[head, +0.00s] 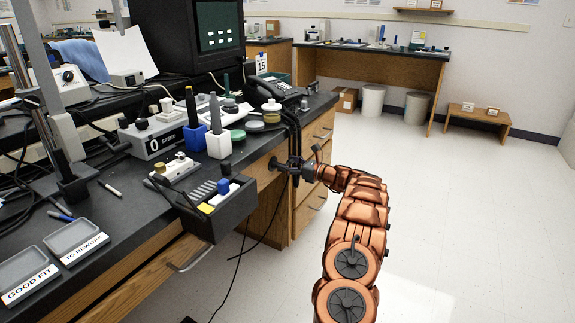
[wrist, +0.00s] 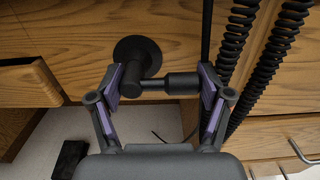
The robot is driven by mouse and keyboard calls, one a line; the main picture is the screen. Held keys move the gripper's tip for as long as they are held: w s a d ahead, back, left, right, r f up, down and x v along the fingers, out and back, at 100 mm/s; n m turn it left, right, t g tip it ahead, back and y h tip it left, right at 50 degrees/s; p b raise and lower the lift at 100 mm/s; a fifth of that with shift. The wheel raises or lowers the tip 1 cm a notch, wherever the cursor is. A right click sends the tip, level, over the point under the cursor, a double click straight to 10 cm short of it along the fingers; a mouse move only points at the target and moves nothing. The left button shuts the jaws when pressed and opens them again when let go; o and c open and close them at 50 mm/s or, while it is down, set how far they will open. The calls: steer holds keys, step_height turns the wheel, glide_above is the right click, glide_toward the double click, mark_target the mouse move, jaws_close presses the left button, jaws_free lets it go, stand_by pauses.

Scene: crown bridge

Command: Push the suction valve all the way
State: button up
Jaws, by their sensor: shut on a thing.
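The suction valve is a black fitting with a round flange on the wooden bench front and a short cylindrical bar sticking out sideways. In the wrist view the valve (wrist: 182,83) lies between the two purple-padded fingers of my gripper (wrist: 160,86). The pads press against the two ends of the bar. In the head view my gripper (head: 294,168) is at the bench front below the worktop edge, and the valve there is small and mostly hidden by the fingers.
Black coiled hoses (wrist: 234,50) hang just right of my gripper. A wooden drawer or panel edge (wrist: 30,85) juts out at left. Drawers with metal handles (head: 317,203) are close by. A dark tool caddy (head: 218,212) overhangs the bench edge. Open floor (head: 450,200) lies to the right.

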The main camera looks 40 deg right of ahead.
steer(key=c, duration=0.4)
steer(key=shift+r, duration=0.1)
steer(key=n, duration=0.3)
steer(key=shift+a+r, duration=0.15)
steer(key=shift+r, duration=0.15)
steer(key=n+b, duration=0.2)
steer(key=n, duration=0.1)
steer(key=n+b, duration=0.1)
steer(key=n, duration=0.1)
steer(key=shift+a+r, duration=0.25)
steer(key=shift+r, duration=0.05)
steer(key=n+b, duration=0.3)
steer(key=a+n+b, duration=0.1)
steer(key=n+b, duration=0.1)
steer(key=shift+s+r, duration=0.2)
steer(key=shift+r, duration=0.05)
steer(key=n+b, duration=0.1)
steer(key=n, duration=0.1)
steer(key=n+b, duration=0.2)
steer(key=shift+s+a+r, duration=0.2)
steer(key=shift+a, duration=0.2)
steer(key=shift+n+b, duration=0.3)
